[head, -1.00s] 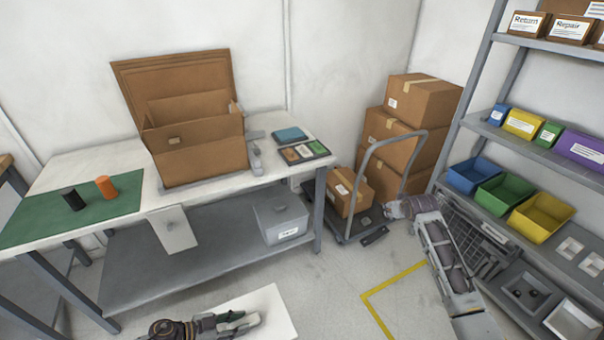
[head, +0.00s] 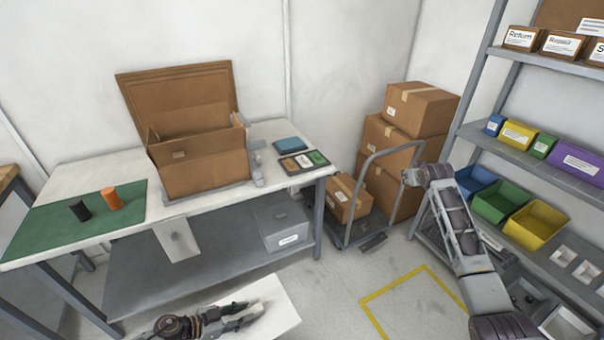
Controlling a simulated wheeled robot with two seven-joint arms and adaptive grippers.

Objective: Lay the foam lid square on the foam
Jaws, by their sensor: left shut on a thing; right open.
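A flat white sheet, which looks like the foam lid (head: 277,299), is held low in front of the table. My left gripper (head: 240,309) is shut on it, with the sheet tilted in the picture. The open cardboard box (head: 205,168) stands on the table, flaps up and a tall flap at the back. The foam is not visible; the box's front wall hides what lies deep inside. My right gripper (head: 412,178) is empty, in front of the cart's handle in the picture; its fingers are small and hard to make out.
The white table (head: 90,160) carries a green mat (head: 50,225) with a black and an orange cylinder, and a dark tray (head: 303,163) right of the box. A cart (head: 350,235) with cartons and a shelf rack (head: 560,165) with bins stand at right. Open floor lies between.

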